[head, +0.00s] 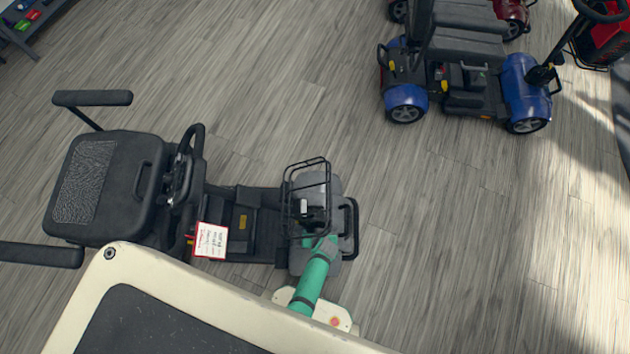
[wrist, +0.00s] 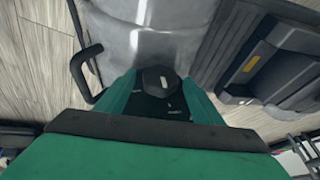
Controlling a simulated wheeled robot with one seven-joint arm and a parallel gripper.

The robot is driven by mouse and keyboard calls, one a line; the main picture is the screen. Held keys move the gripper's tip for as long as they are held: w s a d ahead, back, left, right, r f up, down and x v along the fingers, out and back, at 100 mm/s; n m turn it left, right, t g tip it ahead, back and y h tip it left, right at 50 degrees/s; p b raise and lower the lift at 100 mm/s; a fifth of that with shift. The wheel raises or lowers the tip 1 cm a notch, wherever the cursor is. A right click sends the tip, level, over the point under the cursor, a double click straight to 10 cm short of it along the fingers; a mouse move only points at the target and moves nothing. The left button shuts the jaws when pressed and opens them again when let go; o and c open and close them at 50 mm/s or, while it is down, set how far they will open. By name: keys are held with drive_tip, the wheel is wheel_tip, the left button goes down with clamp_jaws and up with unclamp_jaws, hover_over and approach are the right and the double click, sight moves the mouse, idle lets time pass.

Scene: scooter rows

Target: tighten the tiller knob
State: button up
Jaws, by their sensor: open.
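The near scooter has a black seat (head: 100,190) and a grey front end (head: 340,190) with a wire basket. A dark faceted knob (wrist: 158,80) shows in the wrist view at the tips of my gripper (wrist: 160,95), with one green finger on each side. The fingers are apart, and I cannot tell whether they touch the knob. In the head view my gripper (head: 319,241) reaches the scooter's front end beside the basket; the knob cannot be made out there.
A white tag with a red edge (head: 211,240) hangs on the near scooter. A blue scooter (head: 525,85) stands at the upper right, with red ones (head: 608,40) behind. A shelf (head: 35,25) is at the upper left. Wooden floor (head: 290,90) between them is clear.

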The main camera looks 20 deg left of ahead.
drive_tip(key=c, duration=1)
drive_tip(key=shift+c, duration=0.2)
drive_tip(key=shift+d+y, duration=0.15)
drive_tip(key=shift+y, duration=0.15)
drive_tip(key=shift+d+f+m+g+y, duration=0.15)
drive_tip(key=shift+m+g+y, duration=0.2)
drive_tip(key=shift+y, duration=0.55)
drive_tip(key=shift+w+d+f+m+g+y, duration=0.1)
drive_tip(key=shift+g+y, duration=0.1)
drive_tip(key=shift+y, duration=0.35)
drive_tip(key=shift+s+d+r+m+g+y, duration=0.15)
drive_tip(key=shift+g+y, duration=0.1)
drive_tip(key=shift+y, duration=0.35)
drive_tip(key=shift+w+a+f+m+g+y, duration=0.1)
drive_tip(key=shift+w+f+g+y, duration=0.1)
drive_tip(key=shift+y, duration=0.35)
drive_tip(key=shift+d+y, duration=0.1)
drive_tip(key=shift+y, duration=0.3)
